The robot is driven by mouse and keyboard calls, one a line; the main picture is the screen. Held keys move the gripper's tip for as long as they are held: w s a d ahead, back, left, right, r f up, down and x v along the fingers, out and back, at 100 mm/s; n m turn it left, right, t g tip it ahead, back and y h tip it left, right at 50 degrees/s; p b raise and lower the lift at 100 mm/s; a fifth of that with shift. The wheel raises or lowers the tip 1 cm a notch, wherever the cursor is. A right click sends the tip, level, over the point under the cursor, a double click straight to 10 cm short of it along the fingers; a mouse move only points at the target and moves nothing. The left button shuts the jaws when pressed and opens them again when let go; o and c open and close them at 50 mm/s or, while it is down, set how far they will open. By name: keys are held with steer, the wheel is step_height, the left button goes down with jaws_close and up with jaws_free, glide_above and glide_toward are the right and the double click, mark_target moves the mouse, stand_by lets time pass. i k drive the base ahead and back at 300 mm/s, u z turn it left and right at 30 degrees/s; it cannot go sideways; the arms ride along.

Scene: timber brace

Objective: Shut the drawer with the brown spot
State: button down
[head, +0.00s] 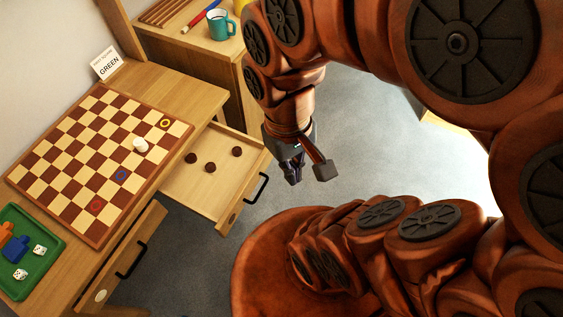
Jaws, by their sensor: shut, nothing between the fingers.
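The open drawer (218,163) sticks out of the wooden desk to the right of the checkerboard. Several dark round pieces lie inside it. Its front panel has a black handle (257,187) and a small brown spot (232,217) near its lower end. My gripper (293,174) is shut and empty, pointing down, to the right of the drawer front in the picture and apart from it. I cannot tell its exact height against the handle.
A second drawer front (118,279) at lower left has a black handle and a pale spot (101,296). A teal mug (220,25) stands on the cabinet behind. Grey floor is clear.

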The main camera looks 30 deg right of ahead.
mark_target(219, 196)
steer(key=z, duration=0.7)
steer(key=k, duration=0.9)
steer(key=u, duration=1.75)
